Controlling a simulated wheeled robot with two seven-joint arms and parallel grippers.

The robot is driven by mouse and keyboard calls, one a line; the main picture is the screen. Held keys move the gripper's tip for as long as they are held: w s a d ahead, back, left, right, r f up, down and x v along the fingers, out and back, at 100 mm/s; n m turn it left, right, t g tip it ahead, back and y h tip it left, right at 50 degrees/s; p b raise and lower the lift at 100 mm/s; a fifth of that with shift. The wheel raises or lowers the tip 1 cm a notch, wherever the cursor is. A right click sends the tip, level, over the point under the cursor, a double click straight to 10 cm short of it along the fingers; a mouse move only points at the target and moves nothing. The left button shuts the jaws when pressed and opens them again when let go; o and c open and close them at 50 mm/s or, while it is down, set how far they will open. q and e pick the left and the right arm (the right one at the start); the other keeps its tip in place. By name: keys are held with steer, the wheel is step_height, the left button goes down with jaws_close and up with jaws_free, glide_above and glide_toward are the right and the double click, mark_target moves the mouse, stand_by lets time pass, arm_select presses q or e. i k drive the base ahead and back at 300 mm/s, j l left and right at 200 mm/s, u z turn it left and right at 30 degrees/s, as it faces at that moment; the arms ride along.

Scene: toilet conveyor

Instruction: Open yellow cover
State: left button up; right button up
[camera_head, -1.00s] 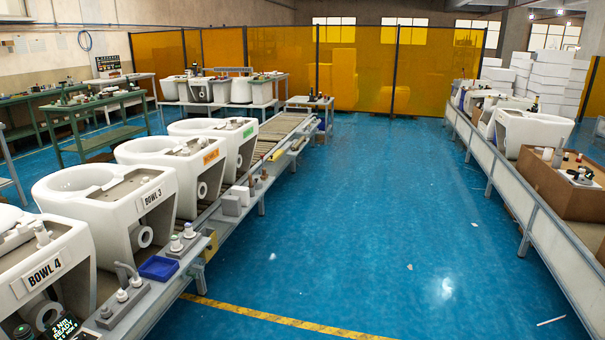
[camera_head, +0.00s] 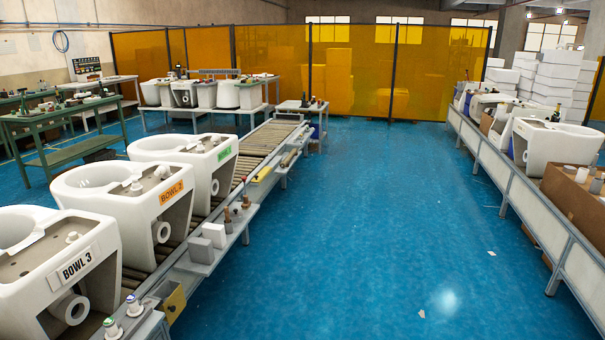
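Two small yellow parts show on the right side of the left conveyor, and I cannot tell which one is the cover. One yellow part (camera_head: 262,173) lies low and elongated along the conveyor's side shelf, in the middle distance. A yellow box-like part (camera_head: 173,301) sits at the conveyor's near end, below the side shelf. Whether either is open or shut is too small to tell. Neither of my grippers is in view.
The roller conveyor (camera_head: 264,145) on the left carries white toilet bowls, including the bowl labelled BOWL 3 (camera_head: 100,238). Another line (camera_head: 540,205) runs along the right with a bowl and a brown box. Orange screens (camera_head: 350,65) close the back.

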mark_target(267, 170)
steer(key=i, duration=0.95)
steer(key=i+l+u, duration=0.15)
steer(key=i, duration=0.85)
steer(key=i+l, duration=0.1)
steer(key=i, duration=0.85)
steer(key=i+l+u, duration=0.1)
steer(key=i+u, duration=0.15)
steer(key=i, duration=0.15)
steer(key=i+l+u, duration=0.2)
steer(key=i, duration=0.15)
steer(key=j, duration=0.05)
